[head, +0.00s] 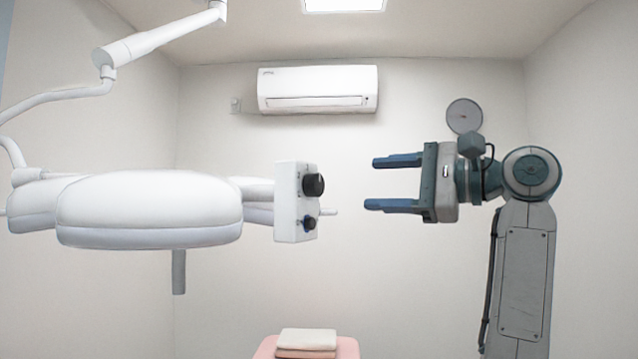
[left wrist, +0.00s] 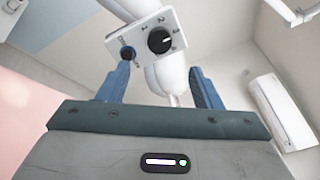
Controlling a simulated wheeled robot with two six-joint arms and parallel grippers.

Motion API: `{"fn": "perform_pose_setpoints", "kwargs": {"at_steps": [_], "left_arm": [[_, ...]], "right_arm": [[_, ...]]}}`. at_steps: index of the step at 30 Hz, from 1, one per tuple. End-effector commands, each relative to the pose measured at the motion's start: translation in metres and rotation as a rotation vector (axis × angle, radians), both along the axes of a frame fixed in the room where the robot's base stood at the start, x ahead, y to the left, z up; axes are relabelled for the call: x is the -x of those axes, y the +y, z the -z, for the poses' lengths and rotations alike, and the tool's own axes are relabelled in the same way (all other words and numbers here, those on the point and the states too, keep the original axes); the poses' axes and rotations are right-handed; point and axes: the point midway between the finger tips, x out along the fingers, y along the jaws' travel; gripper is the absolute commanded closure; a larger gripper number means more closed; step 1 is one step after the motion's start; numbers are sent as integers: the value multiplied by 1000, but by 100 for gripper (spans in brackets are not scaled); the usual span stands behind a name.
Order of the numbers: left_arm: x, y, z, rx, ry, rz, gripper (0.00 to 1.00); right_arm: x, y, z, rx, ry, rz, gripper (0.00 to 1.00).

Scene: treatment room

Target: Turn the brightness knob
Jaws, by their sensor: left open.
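Labels are too small to read, so I cannot tell which is brightness. My left gripper (head: 372,184) is open and empty, right of the box, its fingers pointing at it with a clear gap, about level with the black knob. My right gripper is not in view.
The white surgical lamp (head: 150,210) hangs from a jointed arm (head: 160,42) at the left. A pink bed (head: 347,348) with folded towels (head: 306,340) stands below. An air conditioner (head: 318,89) is on the back wall. The space between gripper and box is free.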

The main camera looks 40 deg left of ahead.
Motion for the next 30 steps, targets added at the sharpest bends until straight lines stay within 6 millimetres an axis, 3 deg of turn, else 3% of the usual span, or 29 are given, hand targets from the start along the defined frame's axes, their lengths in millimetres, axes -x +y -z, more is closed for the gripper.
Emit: {"fn": "perform_pose_setpoints", "kwargs": {"at_steps": [9,15,28,30], "left_arm": [[17,58,-5,-1,-3,-6,41],[24,85,-3,-1,-1,-4,41],[26,94,0,-1,-1,-1,41],[26,94,-1,-1,-1,-1,55]], "right_arm": [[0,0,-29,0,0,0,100],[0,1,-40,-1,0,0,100],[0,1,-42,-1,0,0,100],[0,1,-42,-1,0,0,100]]}}
